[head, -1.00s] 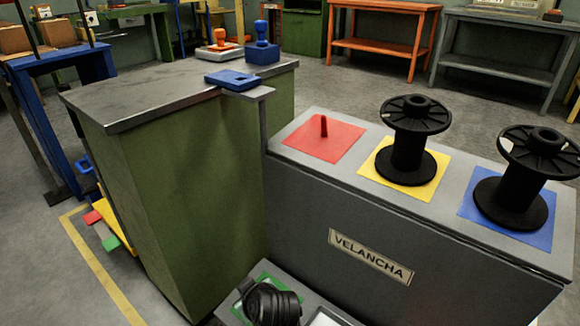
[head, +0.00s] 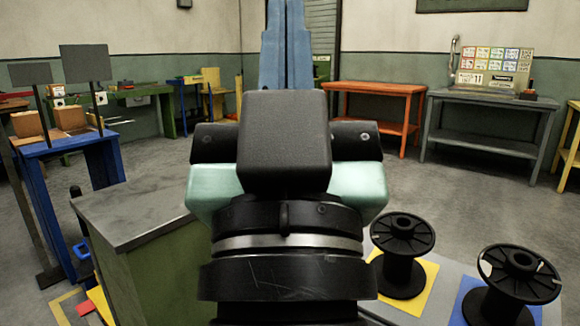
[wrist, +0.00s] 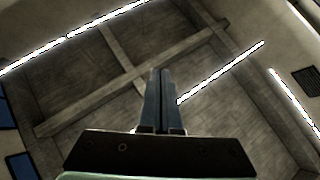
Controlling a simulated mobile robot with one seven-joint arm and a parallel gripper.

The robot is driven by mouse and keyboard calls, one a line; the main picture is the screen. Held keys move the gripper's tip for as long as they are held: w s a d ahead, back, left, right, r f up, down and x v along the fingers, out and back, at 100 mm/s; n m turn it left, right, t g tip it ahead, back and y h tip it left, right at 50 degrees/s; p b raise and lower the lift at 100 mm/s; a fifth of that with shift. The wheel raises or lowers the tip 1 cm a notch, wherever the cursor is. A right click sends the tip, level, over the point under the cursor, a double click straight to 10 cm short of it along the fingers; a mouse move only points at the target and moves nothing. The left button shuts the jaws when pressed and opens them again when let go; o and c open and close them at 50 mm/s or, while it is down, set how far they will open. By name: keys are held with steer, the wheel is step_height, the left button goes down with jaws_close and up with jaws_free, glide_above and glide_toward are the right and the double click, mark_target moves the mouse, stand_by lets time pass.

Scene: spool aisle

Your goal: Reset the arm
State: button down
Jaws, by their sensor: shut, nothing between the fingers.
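My gripper (head: 286,45) stands upright in the middle of the head view, its blue fingers pointing up and pressed together with nothing between them. The dark wrist and pale green housing below it fill the centre of the picture. In the wrist view my gripper (wrist: 161,100) is also shut and empty, pointing towards the ceiling beams (wrist: 120,55) and light strips. The gripper is apart from every object.
A green cabinet (head: 135,212) with a grey top stands at lower left. Black spools stand on a yellow mat (head: 424,290) and a blue mat (head: 468,292) at lower right. A blue table (head: 75,150), an orange bench (head: 375,92) and a grey bench (head: 485,100) stand farther back, with open floor between.

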step_height(320, 180, up, 40)
steer(key=s+p, duration=0.1)
steer(key=p, duration=3.6)
steer(key=shift+s+f+t+p, duration=0.2)
steer(key=shift+s+t+p, duration=0.1)
steer(key=shift+s+p, duration=0.1)
